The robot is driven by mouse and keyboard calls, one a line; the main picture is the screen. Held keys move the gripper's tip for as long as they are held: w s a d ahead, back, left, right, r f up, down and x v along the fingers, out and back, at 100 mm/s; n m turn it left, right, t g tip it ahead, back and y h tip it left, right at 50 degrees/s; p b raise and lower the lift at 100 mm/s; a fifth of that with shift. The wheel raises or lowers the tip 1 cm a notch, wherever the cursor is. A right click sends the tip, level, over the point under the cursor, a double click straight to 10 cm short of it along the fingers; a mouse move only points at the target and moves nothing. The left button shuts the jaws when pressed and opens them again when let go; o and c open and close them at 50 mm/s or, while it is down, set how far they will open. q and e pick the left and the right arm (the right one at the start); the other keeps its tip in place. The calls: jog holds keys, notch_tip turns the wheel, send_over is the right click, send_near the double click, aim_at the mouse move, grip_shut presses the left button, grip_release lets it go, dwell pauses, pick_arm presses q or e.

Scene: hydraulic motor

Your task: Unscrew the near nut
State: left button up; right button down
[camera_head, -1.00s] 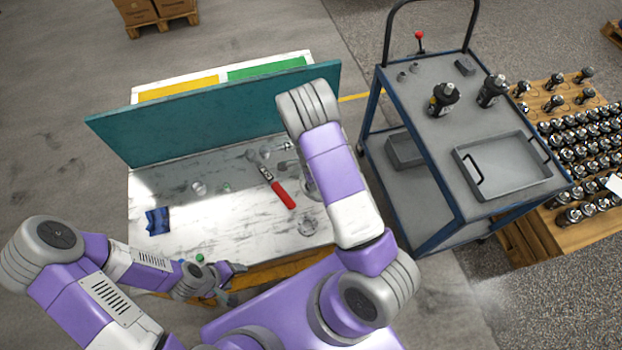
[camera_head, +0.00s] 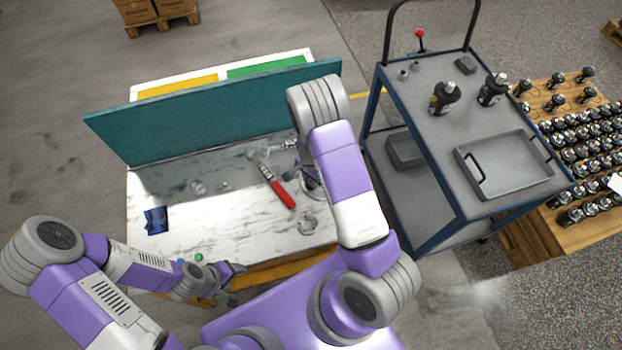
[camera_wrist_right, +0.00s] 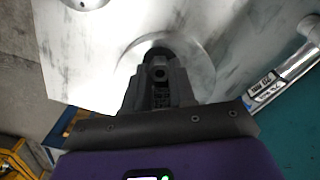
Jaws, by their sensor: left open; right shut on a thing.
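My right gripper (camera_wrist_right: 160,80) is shut in the right wrist view on a small dark part with a round hole, which looks like the nut (camera_wrist_right: 160,73). The fingers hide much of it. A round shape (camera_wrist_right: 190,50) lies behind the fingertips on the pale surface. In the head view my right arm covers most of the work spot at the table's right side, so the near nut cannot be made out there. My left gripper (camera_head: 236,270) is open and empty at the table's front edge, well away from the work spot.
A red-handled tool (camera_head: 277,188) lies on the marble-like table (camera_head: 180,215), left of my right arm. A blue item (camera_head: 156,220) lies at the left. A teal panel (camera_head: 200,115) stands along the back. A blue cart (camera_head: 425,110) with a grey tray (camera_head: 505,165) stands right.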

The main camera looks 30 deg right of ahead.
jog(key=n+b, duration=0.1)
jog(key=n, duration=0.2)
jog(key=shift+n, duration=0.8)
jog(key=c, duration=1.2)
grip_release()
jog(key=m+p, duration=0.1)
jog(key=m, duration=0.5)
jog(key=shift+r+m, duration=0.15)
jog(key=shift+m, duration=0.25)
jog(key=m+p, duration=0.1)
jog(key=m, duration=0.2)
jog(key=shift+m, duration=0.4)
